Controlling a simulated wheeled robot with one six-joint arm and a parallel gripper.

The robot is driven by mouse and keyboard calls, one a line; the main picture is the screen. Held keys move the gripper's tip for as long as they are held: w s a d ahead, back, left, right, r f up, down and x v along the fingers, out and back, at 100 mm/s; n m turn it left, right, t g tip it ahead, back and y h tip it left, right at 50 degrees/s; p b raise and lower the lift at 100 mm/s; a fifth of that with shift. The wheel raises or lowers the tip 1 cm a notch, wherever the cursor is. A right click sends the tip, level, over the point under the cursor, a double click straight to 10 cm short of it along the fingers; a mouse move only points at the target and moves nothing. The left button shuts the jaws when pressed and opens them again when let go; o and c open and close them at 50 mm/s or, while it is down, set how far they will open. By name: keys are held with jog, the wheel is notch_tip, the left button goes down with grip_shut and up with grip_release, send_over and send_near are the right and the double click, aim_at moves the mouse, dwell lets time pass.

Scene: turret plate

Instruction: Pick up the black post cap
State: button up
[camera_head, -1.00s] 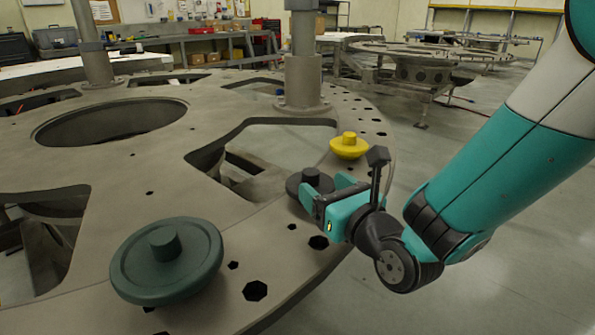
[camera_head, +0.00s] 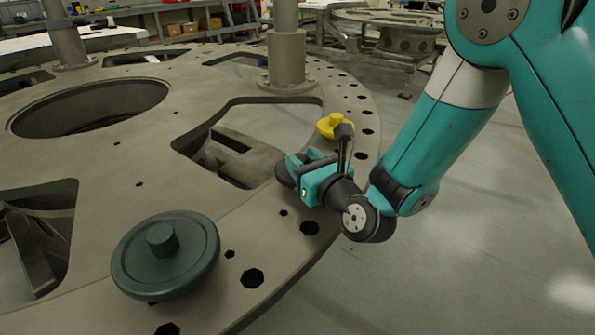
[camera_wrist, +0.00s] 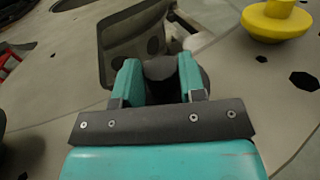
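The black post cap (camera_head: 285,173) is at the outer rim of the turret plate, mostly hidden behind my gripper in the head view. In the wrist view its round knob (camera_wrist: 160,70) stands between the two teal fingers, and part of its dark disc shows beyond the right finger. My gripper (camera_head: 304,160) reaches it from the right. The fingers (camera_wrist: 160,82) lie close against both sides of the knob, with no clear gap, and appear shut on it. Whether the cap's underside touches the plate is hidden.
A yellow cap (camera_head: 334,126) sits close behind my gripper. A larger dark green cap (camera_head: 166,256) stands at the front left. The turret plate (camera_head: 110,200) has large cutouts, rim holes and an upright post (camera_head: 287,60). Open floor lies to the right.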

aim_at(304, 161)
jog(key=shift+c, duration=1)
notch_tip(304, 161, up, 20)
jog(key=p, duration=1.9)
